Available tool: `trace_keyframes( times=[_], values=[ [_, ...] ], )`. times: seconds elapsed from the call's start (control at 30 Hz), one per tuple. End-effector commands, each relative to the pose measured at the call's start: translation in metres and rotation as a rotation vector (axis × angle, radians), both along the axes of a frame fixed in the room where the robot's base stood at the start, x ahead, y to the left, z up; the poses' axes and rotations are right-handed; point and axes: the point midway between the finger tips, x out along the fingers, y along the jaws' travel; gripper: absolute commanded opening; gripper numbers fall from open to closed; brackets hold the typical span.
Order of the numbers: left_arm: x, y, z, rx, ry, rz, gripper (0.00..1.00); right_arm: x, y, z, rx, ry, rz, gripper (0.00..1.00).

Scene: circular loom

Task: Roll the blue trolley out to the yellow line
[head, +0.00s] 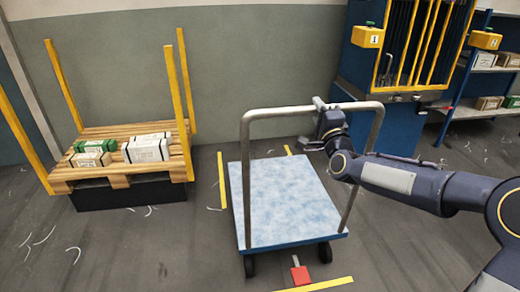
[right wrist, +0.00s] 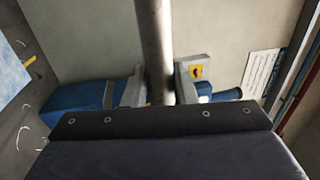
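The blue trolley (head: 285,200) stands in the middle of the floor in the head view, with a light blue deck, dark wheels and a grey tubular handle (head: 246,170). My right gripper (head: 320,108) is at the handle's top bar. In the right wrist view the bar (right wrist: 155,45) runs between the two fingers (right wrist: 160,88), which appear to press on it from both sides. A yellow line (head: 322,285) lies on the floor just in front of the trolley, partly cut by the frame edge. My left gripper is not in view.
A red pedal (head: 300,274) on a grey stem shows at the trolley's near edge. A wooden pallet (head: 120,183) with boxes and yellow posts stands left. A blue cabinet with yellow bars (head: 405,45) and a shelf (head: 480,112) stand right.

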Motion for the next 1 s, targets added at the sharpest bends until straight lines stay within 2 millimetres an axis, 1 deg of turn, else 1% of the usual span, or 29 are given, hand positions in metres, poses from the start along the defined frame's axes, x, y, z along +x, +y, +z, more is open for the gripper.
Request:
trace_keyframes(
  times=[0.03, 0.13, 0.53, 1.0],
  values=[
    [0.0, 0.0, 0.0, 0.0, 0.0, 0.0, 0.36, 0.0, 0.0, -0.002, -0.001, 0.005, 0.0, 0.31],
    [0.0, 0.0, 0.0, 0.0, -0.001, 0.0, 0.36, 0.0, 0.0, -0.002, -0.001, 0.004, 0.0, 0.44],
    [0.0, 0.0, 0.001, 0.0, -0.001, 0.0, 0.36, 0.0, 0.0, 0.003, -0.001, 0.0, -0.001, 0.44],
    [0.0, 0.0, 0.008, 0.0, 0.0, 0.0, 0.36, -0.001, 0.0, 0.033, 0.0, -0.009, -0.001, 0.44]
  ],
)
